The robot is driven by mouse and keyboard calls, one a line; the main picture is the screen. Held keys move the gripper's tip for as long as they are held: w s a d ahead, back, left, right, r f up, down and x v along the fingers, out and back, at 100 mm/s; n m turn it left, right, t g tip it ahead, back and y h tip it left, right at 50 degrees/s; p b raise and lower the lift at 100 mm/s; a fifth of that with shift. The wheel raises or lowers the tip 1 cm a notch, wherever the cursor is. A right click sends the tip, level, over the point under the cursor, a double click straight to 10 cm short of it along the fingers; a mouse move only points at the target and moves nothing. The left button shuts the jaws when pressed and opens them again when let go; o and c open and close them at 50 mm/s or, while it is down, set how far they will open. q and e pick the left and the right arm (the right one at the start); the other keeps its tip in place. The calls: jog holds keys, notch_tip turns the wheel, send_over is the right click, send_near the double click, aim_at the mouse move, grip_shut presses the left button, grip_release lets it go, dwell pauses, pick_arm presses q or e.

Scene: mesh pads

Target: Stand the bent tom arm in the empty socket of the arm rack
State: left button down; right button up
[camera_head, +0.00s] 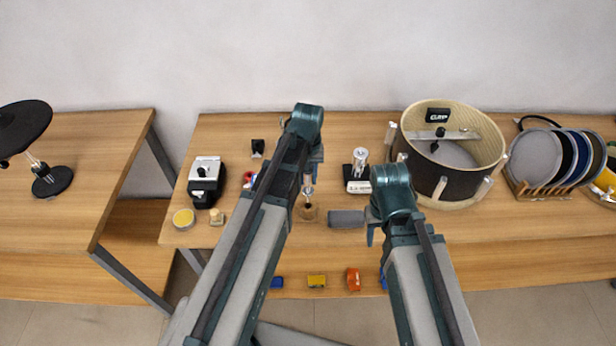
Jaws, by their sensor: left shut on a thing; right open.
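My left gripper (309,181) is shut on a small, mostly hidden part with a silver shaft and dark lower end (308,201), apparently the bent tom arm. It is over a small brown round piece on the table; I cannot tell whether they touch. To the right stands a dark block with a white label (357,187) and a chrome cylinder upright at its back, perhaps the arm rack. Its sockets cannot be made out. My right gripper (372,233) is open, low beside the right elbow and largely hidden by the arm.
A grey block (346,218) lies between the grippers. A drum shell (447,184) stands at right, near a wooden rack of round pads (545,188). A black pedal-like device (206,180) and yellow tin (184,219) are at left. Small coloured blocks line the lower front shelf.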

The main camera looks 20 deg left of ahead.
aim_at(308, 191)
pick_arm(q)
jog(key=shift+f+b, duration=3.2)
jog(key=shift+f, duration=0.2)
jog(key=c, duration=0.6)
grip_release()
jog(key=shift+o, duration=0.2)
jog(key=shift+r, duration=0.1)
notch_tip(308, 191, up, 14)
jog(key=p, duration=1.4)
jog(key=shift+f, duration=0.2)
